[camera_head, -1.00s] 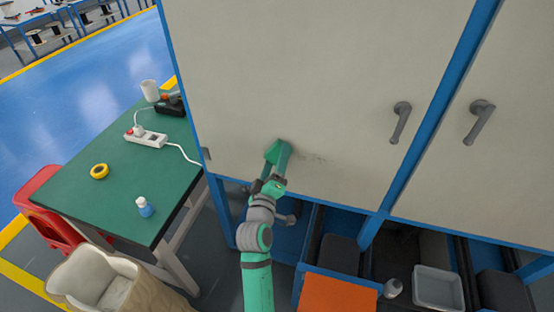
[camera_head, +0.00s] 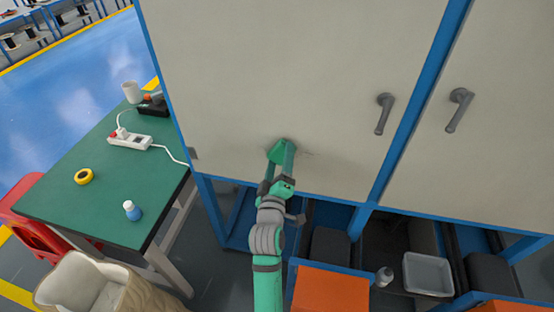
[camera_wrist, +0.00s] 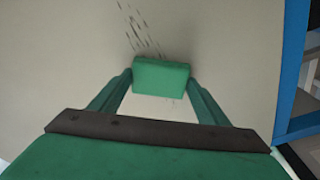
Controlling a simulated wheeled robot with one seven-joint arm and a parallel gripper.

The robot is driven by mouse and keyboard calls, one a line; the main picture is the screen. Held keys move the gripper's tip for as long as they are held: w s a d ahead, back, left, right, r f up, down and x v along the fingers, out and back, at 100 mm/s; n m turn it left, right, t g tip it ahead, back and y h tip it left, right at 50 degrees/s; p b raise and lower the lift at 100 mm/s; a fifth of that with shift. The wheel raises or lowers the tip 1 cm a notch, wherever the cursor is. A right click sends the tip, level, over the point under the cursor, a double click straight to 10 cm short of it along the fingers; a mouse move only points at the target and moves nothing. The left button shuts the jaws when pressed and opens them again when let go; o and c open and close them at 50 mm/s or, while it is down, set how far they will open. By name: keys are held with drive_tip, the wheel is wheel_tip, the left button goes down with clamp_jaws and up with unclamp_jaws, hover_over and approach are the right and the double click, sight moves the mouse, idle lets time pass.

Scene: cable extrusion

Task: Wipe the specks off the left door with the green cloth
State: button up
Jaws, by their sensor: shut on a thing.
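The left door (camera_head: 270,70) is a large pale panel with a grey handle (camera_head: 384,113) near its right side. My gripper (camera_head: 280,160) is at the lower part of this door. It is shut on the green cloth (camera_wrist: 161,77), a folded block between the two fingers in the wrist view. The cloth also shows in the head view (camera_head: 281,150), at or very near the door; I cannot tell whether it touches. Dark specks (camera_wrist: 140,32) run in a slanting streak just beyond the cloth in the wrist view. In the head view a faint trace of specks (camera_head: 305,154) lies right of the cloth.
The right door (camera_head: 500,130) has its own handle (camera_head: 459,110). Left stands a green table (camera_head: 75,195) with a power strip, yellow tape and a small bottle. Below the doors are an orange box (camera_head: 330,292) and a grey tray (camera_head: 428,274). A blue post (camera_head: 412,105) divides the doors.

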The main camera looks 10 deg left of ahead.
sight(252, 144)
drive_tip(key=shift+d, duration=2.45)
drive_tip(key=shift+s+d, duration=0.1)
drive_tip(key=shift+d, duration=3.6)
drive_tip(key=shift+a, duration=2)
drive_tip(key=shift+o, duration=0.2)
drive_tip(key=shift+w+a, duration=0.2)
drive_tip(key=shift+a, duration=2.8)
drive_tip(key=shift+w+a, duration=0.15)
drive_tip(key=shift+a, duration=2.8)
drive_tip(key=shift+w+a, duration=0.2)
drive_tip(key=shift+a, duration=2.8)
drive_tip(key=shift+c, duration=0.2)
drive_tip(key=shift+s, duration=3)
